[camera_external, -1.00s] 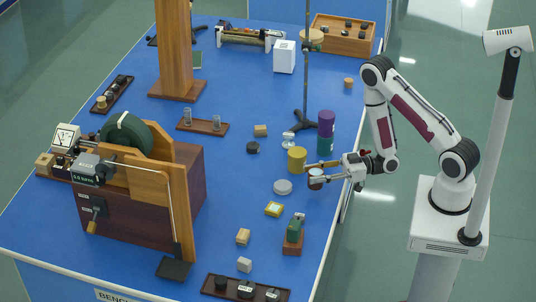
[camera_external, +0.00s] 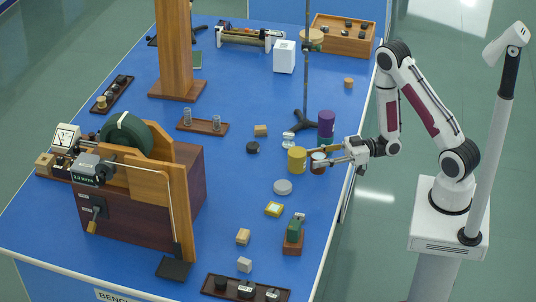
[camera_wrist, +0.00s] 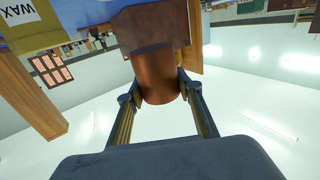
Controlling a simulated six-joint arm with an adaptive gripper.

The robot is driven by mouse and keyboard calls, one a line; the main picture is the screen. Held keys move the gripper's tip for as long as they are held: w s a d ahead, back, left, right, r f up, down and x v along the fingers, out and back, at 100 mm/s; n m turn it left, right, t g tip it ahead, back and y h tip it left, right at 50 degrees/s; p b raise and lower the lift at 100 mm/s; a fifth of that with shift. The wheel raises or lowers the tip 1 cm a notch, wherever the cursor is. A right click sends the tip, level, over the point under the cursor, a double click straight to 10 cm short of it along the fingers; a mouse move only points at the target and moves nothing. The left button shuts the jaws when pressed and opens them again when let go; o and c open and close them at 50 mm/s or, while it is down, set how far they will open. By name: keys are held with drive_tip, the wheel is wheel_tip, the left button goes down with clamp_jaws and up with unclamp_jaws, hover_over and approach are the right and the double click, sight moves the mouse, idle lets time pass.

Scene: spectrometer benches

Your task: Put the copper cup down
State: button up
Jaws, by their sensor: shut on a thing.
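The copper cup (camera_external: 318,164) is between the fingers of my gripper (camera_external: 319,161) near the table's right edge. In the wrist view, the copper cup (camera_wrist: 158,76) fills the space between the two fingertips of my gripper (camera_wrist: 159,86), which is shut on it. The cup is just right of a yellow cylinder (camera_external: 297,159), with little room between them. I cannot tell whether the cup's bottom touches the blue table (camera_external: 225,245).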

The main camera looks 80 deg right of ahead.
sight(318, 173)
drive_tip(key=shift+s+a+f, duration=0.2)
drive_tip(key=shift+a, duration=0.05)
drive_tip(key=shift+f, duration=0.1)
drive_tip(key=shift+f, duration=2.85)
drive_tip(key=shift+f, duration=1.85)
drive_tip(key=shift+f, duration=0.15)
drive_tip(key=o, duration=1.2)
drive_tip(key=shift+f, duration=0.1)
drive_tip(key=shift+o, duration=0.2)
drive_tip(key=shift+s+d, duration=0.1)
